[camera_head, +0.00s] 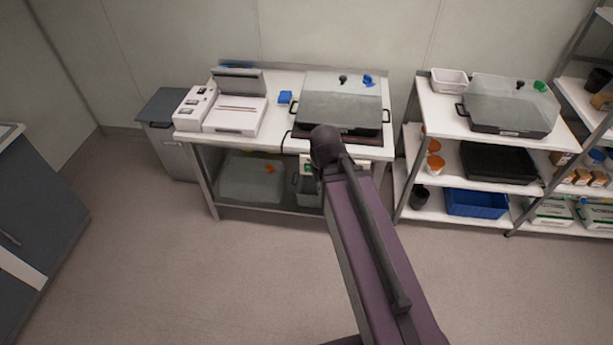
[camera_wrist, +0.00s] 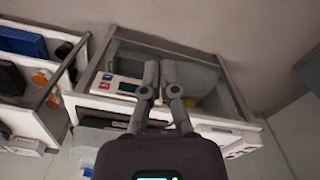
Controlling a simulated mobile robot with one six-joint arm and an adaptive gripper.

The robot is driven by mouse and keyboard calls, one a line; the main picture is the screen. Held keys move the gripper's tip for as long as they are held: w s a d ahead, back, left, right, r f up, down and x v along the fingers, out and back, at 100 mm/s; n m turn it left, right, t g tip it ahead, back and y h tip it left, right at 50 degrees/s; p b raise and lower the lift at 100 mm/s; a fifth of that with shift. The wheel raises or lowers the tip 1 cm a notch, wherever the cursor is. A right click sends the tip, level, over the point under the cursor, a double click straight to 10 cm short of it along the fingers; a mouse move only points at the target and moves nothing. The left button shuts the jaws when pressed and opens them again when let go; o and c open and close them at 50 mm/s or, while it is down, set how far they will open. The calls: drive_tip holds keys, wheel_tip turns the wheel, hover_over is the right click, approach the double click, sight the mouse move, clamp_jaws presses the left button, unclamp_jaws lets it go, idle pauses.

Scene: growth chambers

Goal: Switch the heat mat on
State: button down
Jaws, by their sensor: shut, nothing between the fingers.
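The heat mat (camera_head: 301,134) is a thin dark sheet on the white bench, under a grey tray (camera_head: 350,118) with a clear lid. A white control box (camera_head: 306,166) with a green patch hangs at the bench's front edge; my arm hides its middle. In the wrist view the box (camera_wrist: 101,87) shows a greenish display and a small red part. My gripper (camera_wrist: 159,78) is shut and empty, its fingers in front of the box's right part in that view. I cannot tell whether they touch it. The head view hides the gripper behind my arm.
A shelf unit (camera_head: 440,125) with another lidded tray (camera_head: 510,110) stands right. The floor in front is clear.

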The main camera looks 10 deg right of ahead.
drive_tip(key=shift+d, duration=0.25)
drive_tip(key=shift+f, duration=0.1)
drive_tip(key=w+d+f+n+t+h+b, duration=0.25)
drive_tip(key=w+f+b, duration=0.35)
drive_tip(key=f+b, duration=0.5)
drive_tip(key=w+d+f+n+t+h+b, duration=0.1)
drive_tip(key=w+d+f+t+h+b, duration=0.25)
drive_tip(key=w+f+b, duration=0.75)
drive_tip(key=w+a+f+n+t+b, duration=0.3)
drive_tip(key=f+n+t+b, duration=0.1)
drive_tip(key=b, duration=1)
drive_tip(key=w+a+f+n+t+b, duration=0.3)
drive_tip(key=a+f+n+t+b, duration=0.1)
drive_tip(key=b, duration=1)
wheel_tip(320, 180, down, 4)
drive_tip(key=shift+w+a+r+n+t, duration=0.1)
drive_tip(key=shift+w+a+n+t, duration=0.25)
drive_tip(key=shift+n+t, duration=0.7)
